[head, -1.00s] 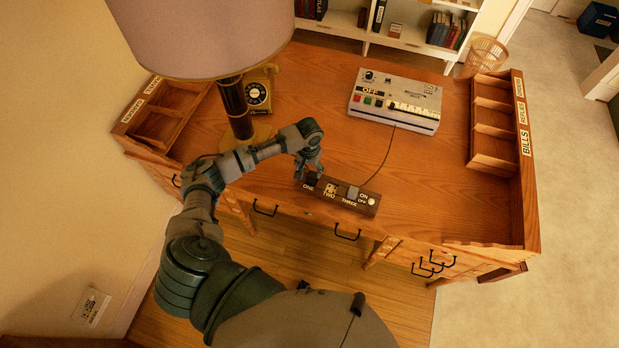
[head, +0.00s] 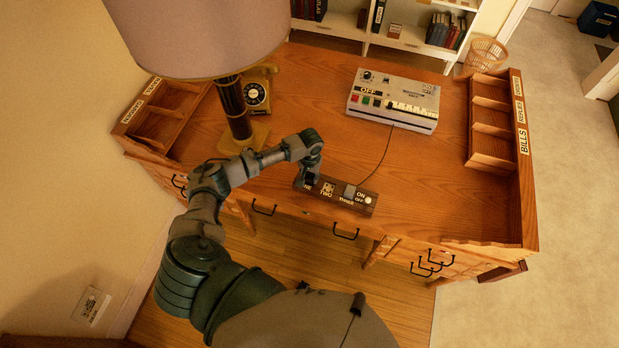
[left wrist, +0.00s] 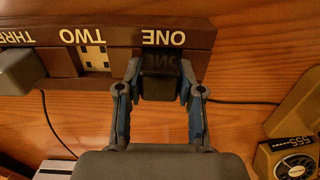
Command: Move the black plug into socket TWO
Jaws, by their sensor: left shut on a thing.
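The power strip (head: 338,193) lies near the desk's front edge, with sockets marked ONE, TWO and THREE. The black plug (left wrist: 160,82) sits at socket ONE in the left wrist view, between the fingers of my left gripper (left wrist: 159,85). My left gripper (head: 308,180) is shut on it in the head view and hides most of it. Socket TWO (left wrist: 95,58) is bare, its light face showing; it also shows in the head view (head: 327,188). A grey plug (left wrist: 18,72) is at socket THREE. I cannot tell how deep the black plug sits. My right gripper is not in view.
A grey machine (head: 393,99) with a cord stands at the back of the desk. A lamp (head: 236,110) and a telephone (head: 257,95) stand at the left. Wooden trays are at both sides. The desk's middle (head: 310,105) is clear.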

